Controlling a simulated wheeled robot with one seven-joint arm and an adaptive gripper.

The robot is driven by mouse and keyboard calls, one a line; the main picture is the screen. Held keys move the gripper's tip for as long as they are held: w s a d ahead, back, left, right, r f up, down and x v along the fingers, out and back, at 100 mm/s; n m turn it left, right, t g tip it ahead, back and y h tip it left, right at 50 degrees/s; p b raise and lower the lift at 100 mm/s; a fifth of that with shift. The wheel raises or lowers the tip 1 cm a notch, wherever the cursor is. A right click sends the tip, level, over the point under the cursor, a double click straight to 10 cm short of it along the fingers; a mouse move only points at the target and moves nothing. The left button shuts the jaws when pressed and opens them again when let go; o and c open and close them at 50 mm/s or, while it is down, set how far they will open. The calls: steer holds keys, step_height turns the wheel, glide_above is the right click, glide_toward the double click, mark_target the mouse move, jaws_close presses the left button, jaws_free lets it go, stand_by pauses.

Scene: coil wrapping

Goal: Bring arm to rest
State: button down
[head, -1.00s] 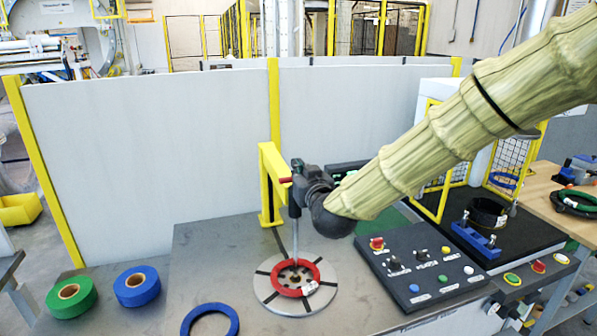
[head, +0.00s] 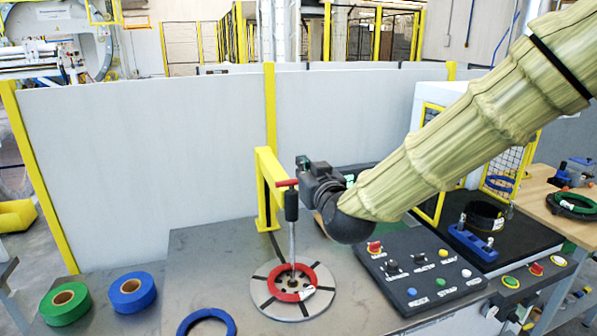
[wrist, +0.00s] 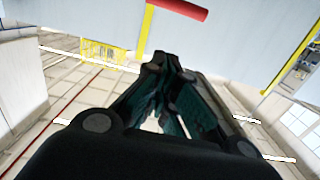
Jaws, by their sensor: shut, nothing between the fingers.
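My arm (head: 470,125) comes in from the upper right in its pale green ribbed sleeve. Its dark wrist bends near the yellow post above the table. My gripper (wrist: 172,62) shows in the wrist view with its dark fingers drawn together at the tips and nothing between them. In the head view the gripper is mostly hidden behind the wrist parts. A red bar (wrist: 180,9) lies beyond the fingertips in the wrist view, apart from them.
A red ring (head: 292,283) lies on the round slotted plate (head: 262,298) below the tool. Green (head: 67,302) and blue (head: 131,292) rolls and a blue ring (head: 187,325) sit left. A button panel (head: 420,275) stands right. The grey partition (head: 150,165) is behind.

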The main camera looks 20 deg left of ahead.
steer(key=s+d+f+m+g+h, duration=0.15)
steer(key=s+d+f, duration=0.4)
steer(key=f, duration=0.85)
steer(key=s+d+f+m+g+h+b, duration=0.1)
steer(key=s+d+f+g+h, duration=0.15)
steer(key=d+f, duration=0.85)
steer(key=s+d+f+m+g+h, duration=0.2)
steer(key=s+d+f, duration=0.15)
steer(key=f, duration=1.25)
steer(key=s+d+f+m+g+h, duration=0.1)
steer(key=s+d+f+g, duration=0.1)
steer(key=s+d+f, duration=0.5)
steer(key=s+d+f+g+h, duration=0.1)
steer(key=s+d+f+g, duration=0.2)
steer(key=s, duration=1)
steer(key=s+d+f+m+g+h, duration=0.1)
steer(key=s+d+f+g, duration=0.2)
steer(key=s+d+f, duration=0.7)
step_height(320, 180, down, 3)
steer(key=shift+s+d+r+m+h, duration=0.1)
steer(key=shift+s+d+m+h, duration=0.2)
steer(key=shift+m+h, duration=0.1)
